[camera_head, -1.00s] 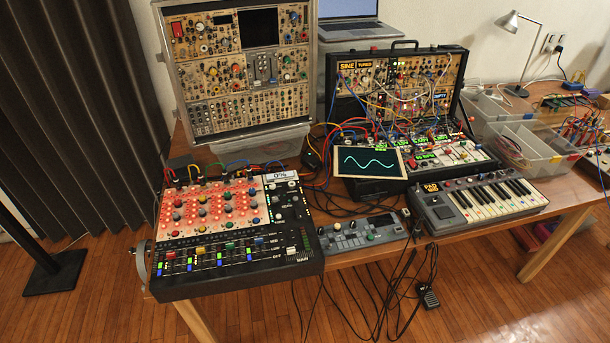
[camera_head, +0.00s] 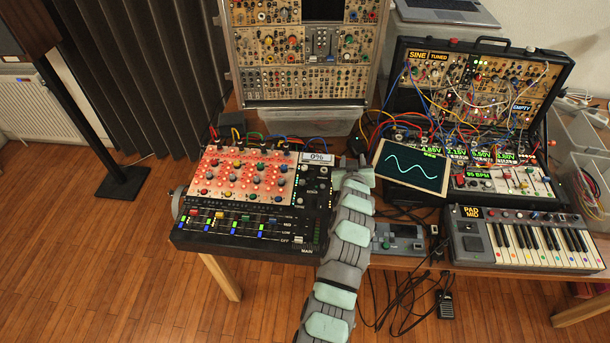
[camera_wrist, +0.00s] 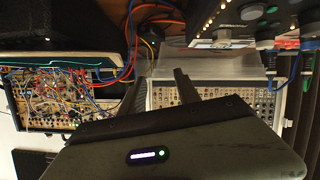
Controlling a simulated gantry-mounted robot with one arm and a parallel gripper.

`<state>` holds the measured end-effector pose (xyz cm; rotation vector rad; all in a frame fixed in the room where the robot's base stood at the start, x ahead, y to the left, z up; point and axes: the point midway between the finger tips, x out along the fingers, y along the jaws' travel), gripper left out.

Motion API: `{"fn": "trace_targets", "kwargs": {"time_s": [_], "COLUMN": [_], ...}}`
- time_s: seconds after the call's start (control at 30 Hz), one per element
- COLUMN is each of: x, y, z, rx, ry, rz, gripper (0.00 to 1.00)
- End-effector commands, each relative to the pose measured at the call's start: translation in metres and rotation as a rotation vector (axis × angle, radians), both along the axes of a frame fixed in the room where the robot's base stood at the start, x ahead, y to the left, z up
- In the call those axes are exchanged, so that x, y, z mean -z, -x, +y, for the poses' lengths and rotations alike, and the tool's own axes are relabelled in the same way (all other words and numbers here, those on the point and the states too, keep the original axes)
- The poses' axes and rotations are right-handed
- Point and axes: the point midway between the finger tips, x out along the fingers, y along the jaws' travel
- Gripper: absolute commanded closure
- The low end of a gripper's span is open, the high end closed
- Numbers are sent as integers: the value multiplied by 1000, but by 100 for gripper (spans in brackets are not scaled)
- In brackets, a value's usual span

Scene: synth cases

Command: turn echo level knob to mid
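The mixer (camera_head: 232,226), a black box with a red-lit panel of coloured knobs, stands at the table's front left. Its right strip has a display (camera_head: 318,158) reading 0% and a small knob (camera_head: 308,171) just below. A label there looks like ECHO, but the text is too small to be sure. My gripper's fingers show in the wrist view (camera_wrist: 159,80), apart with nothing between them. In the head view my arm ends just right of the mixer's upper right corner; the fingers cannot be made out. Part of the mixer and its knobs (camera_wrist: 251,12) shows upper right in the wrist view.
A tilted wave screen (camera_head: 410,166) stands close to the right of my arm. Patch cables (camera_head: 378,125) run behind it. A small grey device (camera_head: 398,242) and a keyboard (camera_head: 525,238) lie further right. A tall synth case (camera_head: 300,50) stands behind the mixer.

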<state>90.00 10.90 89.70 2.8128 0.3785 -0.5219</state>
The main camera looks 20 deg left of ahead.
Motion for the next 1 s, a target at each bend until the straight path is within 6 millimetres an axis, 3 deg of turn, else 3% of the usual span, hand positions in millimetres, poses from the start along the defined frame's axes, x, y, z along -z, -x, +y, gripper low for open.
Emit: {"fn": "trace_targets", "kwargs": {"time_s": [0.03,0.13,0.3,0.5,0.6,0.77,1.0], "x": [-12,-15,-32,-57,-62,-55,-19], "y": [-3,6,45,93,107,112,104], "z": [14,41,73,85,86,88,101], "rx": [-52,-167,-377,-557,-600,-620,-618], "ry": [26,86,203,308,334,345,343], "rz": [68,225,476,670,721,746,745], "gripper": [61,61,61,61,61,61,61]}}
